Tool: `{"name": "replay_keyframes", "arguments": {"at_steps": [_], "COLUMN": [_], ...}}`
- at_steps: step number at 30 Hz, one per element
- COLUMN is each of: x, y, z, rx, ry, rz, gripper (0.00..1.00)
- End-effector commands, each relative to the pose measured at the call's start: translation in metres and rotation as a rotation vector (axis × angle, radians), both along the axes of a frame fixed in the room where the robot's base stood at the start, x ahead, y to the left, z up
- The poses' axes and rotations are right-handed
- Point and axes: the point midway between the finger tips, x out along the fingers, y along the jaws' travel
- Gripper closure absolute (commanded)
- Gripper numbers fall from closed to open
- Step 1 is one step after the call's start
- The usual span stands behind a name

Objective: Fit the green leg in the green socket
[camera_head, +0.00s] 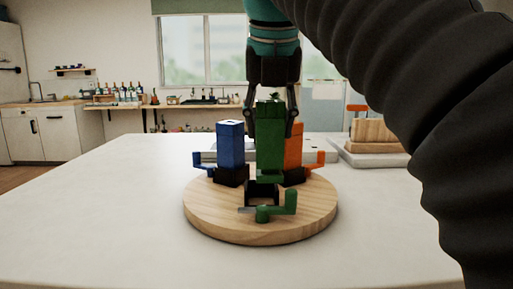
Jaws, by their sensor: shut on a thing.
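The green leg (270,130) is upright in my gripper (268,132), whose fingers are shut on its sides. It is directly above the green socket, a dark block (262,195) with a green lever (277,209), at the front of the round wooden board (205,220). The leg's lower end is at about the height of the socket's top; I cannot tell whether it has entered.
On the board, a blue leg (230,145) stands in a dark socket at the left, and an orange leg (294,150) at the right, partly hidden. Each has a side lever. A grey tray with a wooden block (372,131) is behind right. The white table (90,215) is clear at left.

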Motion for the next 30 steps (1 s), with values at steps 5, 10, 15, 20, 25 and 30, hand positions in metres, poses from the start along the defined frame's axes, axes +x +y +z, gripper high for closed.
{"name": "replay_keyframes", "arguments": {"at_steps": [5, 10, 15, 20, 25, 30], "x": [0.006, 0.005, 0.005, 0.005, 0.006, 0.006], "y": [0.012, 0.011, 0.011, 0.012, 0.012, 0.012], "z": [-0.012, -0.019, -0.042, -0.052, -0.051, -0.051], "rx": [0.001, 0.001, 0.000, 0.001, 0.001, 0.001], "ry": [-0.001, -0.002, 0.000, -0.002, -0.002, -0.001], "rz": [-0.005, -0.005, -0.003, -0.003, -0.003, -0.003], "gripper": [1.00, 1.00, 1.00, 1.00, 1.00, 0.30]}}
